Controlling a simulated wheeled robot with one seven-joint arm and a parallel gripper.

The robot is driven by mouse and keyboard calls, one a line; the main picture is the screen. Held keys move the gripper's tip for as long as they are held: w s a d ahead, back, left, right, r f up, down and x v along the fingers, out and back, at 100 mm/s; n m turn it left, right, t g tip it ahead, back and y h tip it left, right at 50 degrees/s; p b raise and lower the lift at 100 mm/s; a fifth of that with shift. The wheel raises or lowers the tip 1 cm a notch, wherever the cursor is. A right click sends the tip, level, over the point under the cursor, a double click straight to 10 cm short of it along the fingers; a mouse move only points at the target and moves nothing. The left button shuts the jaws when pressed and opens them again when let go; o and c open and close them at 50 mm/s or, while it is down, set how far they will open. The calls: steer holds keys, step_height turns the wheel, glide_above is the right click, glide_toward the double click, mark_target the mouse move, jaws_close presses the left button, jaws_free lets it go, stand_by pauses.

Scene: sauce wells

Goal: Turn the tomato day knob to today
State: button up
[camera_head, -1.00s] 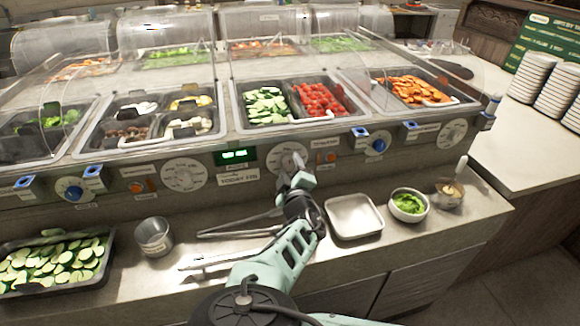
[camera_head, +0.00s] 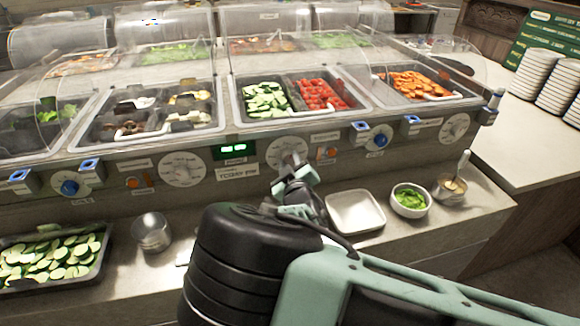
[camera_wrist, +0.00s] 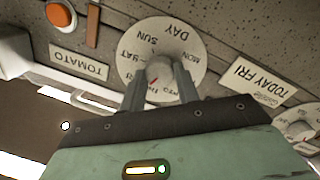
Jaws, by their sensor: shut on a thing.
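The tomato day dial is a white disc (camera_wrist: 180,38) on the counter's front panel, upside down in the wrist view, with DAY, SUN, MON and SAT readable. It also shows in the head view (camera_head: 276,150). The grey day knob (camera_wrist: 159,68) stands at its centre with a red mark on its lower left side. My gripper (camera_wrist: 161,84) is shut on the knob from both sides; in the head view it (camera_head: 291,162) covers part of the dial. The lower day names are partly hidden, so I cannot tell which day the mark meets. A sign (camera_wrist: 262,80) reads TODAY FRI.
A TOMATO label (camera_wrist: 79,63) and orange button (camera_wrist: 60,14) are beside the dial. A green display (camera_head: 234,149) and another dial (camera_head: 183,169) are left of it. Below stand a white tray (camera_head: 355,226), a greens bowl (camera_head: 409,215) and a metal cup (camera_head: 152,246).

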steer(key=m+b, duration=0.2)
steer(key=m, duration=0.2)
steer(key=shift+r+m+b, duration=0.1)
steer(key=shift+m+b, duration=0.2)
steer(key=shift+m, duration=0.1)
stand_by(0.4)
steer(key=o, duration=1)
steer(key=shift+c, duration=0.2)
steer(key=s+d+b, duration=0.1)
steer(key=s+d, duration=0.1)
steer(key=s, duration=0.6)
steer(key=s+d+r+b, duration=0.1)
steer(key=s+b, duration=0.1)
steer(key=s, duration=0.7)
steer(key=shift+d, duration=0.35)
